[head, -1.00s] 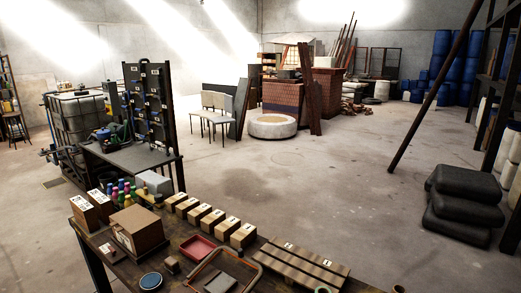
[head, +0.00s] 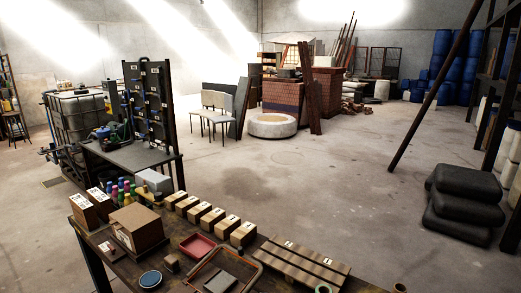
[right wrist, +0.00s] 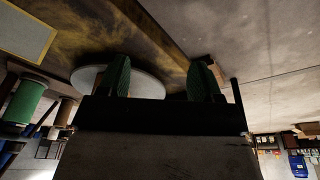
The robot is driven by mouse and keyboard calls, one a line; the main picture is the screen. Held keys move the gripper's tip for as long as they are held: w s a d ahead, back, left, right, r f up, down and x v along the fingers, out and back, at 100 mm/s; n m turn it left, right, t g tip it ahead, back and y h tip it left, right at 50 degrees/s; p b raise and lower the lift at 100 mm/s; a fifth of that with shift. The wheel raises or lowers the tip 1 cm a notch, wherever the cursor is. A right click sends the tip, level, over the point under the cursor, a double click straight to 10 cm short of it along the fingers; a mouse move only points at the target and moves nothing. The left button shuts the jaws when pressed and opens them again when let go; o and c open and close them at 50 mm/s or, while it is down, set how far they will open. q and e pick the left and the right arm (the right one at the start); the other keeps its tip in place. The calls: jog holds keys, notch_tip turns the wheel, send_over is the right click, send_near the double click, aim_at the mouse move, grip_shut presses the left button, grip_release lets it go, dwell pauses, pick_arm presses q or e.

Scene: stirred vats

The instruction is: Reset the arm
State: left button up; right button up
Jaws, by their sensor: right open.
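My right gripper (right wrist: 158,78) shows in the right wrist view. Its two green-padded fingers stand well apart with nothing seen between them. A pale round disc (right wrist: 90,78) lies behind the fingers; I cannot tell how far it is from them. No gripper shows in the head view, and my left gripper is in neither view.
A wooden workbench (head: 180,262) fills the near foreground, with several cardboard boxes (head: 137,228), a red tray (head: 198,246) and a slotted wooden rack (head: 300,262). A black panel stand (head: 150,110) is behind it. Black sacks (head: 463,205) are stacked at right. The middle floor is clear.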

notch_tip(320, 180, down, 13)
jog(key=s+b, duration=0.1)
jog(key=s, duration=0.1)
jog(key=s+d+f+g+b, duration=0.2)
jog(key=s+d+f, duration=0.1)
jog(key=s+f, duration=1.4)
notch_tip(320, 180, down, 3)
jog(key=shift+r, duration=0.15)
jog(key=shift+d, duration=0.1)
